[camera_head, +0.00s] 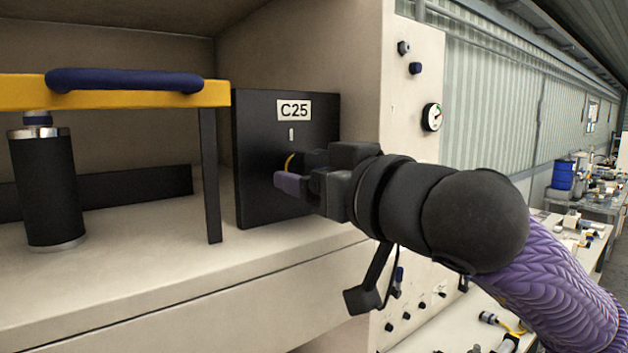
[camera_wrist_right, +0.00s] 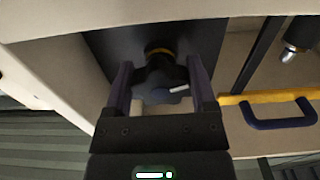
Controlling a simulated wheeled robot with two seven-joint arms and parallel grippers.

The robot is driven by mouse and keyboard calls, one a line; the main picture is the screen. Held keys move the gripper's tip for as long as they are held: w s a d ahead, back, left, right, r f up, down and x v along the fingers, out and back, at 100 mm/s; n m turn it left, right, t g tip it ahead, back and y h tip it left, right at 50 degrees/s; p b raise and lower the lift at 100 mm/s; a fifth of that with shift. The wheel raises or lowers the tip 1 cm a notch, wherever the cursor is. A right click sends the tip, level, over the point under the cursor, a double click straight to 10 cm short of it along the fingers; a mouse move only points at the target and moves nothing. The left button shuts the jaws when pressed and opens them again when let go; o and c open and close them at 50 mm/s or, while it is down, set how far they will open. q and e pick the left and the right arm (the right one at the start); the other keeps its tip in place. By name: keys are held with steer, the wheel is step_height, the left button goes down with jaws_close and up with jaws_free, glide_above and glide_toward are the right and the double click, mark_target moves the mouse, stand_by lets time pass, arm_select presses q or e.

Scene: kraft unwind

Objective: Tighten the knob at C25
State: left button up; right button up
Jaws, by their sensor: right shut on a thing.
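The black panel (camera_head: 262,150) with the C25 label (camera_head: 294,110) stands upright at the right end of the beige shelf. A short pale mark (camera_head: 291,134) shows below the label. The knob is mostly hidden by my gripper in the head view, where only a yellow ring (camera_head: 290,162) shows. In the right wrist view the dark lobed knob (camera_wrist_right: 160,75) sits between my fingers, with a yellow ring behind it and a pale pointer line on it. My right gripper (camera_head: 298,178) is shut on the knob; it also shows in the right wrist view (camera_wrist_right: 160,90). My left gripper is out of view.
A yellow bar with a blue handle (camera_head: 125,81) stands to the left of the panel, on a dark leg (camera_head: 210,175). A black cylinder (camera_head: 46,188) hangs or stands beneath it. A gauge (camera_head: 431,117) and small knobs are on the beige post at right.

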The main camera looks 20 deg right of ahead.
steer(key=m+b, duration=0.3)
steer(key=shift+a+f+m, duration=0.1)
steer(key=shift+m, duration=0.3)
steer(key=m+b, duration=0.2)
steer(key=shift+m, duration=0.4)
steer(key=m+b, duration=0.2)
steer(key=m, duration=0.1)
steer(key=shift+a+m, duration=0.15)
steer(key=shift+m, duration=0.15)
steer(key=m+b, duration=0.1)
steer(key=m, duration=0.1)
steer(key=m+b, duration=0.1)
steer(key=m, duration=0.2)
steer(key=shift+a+r+b, duration=0.1)
steer(key=shift+r+b, duration=0.1)
steer(key=shift+b, duration=0.1)
steer(key=m+b, duration=0.2)
steer(key=m, duration=0.4)
steer(key=shift+w+r, duration=0.1)
steer(key=shift+m, duration=0.4)
steer(key=o, duration=1)
steer(key=shift+o, duration=0.8)
steer(key=shift+s+d+r, duration=0.1)
steer(key=shift+s+d, duration=0.15)
steer(key=shift+s, duration=0.1)
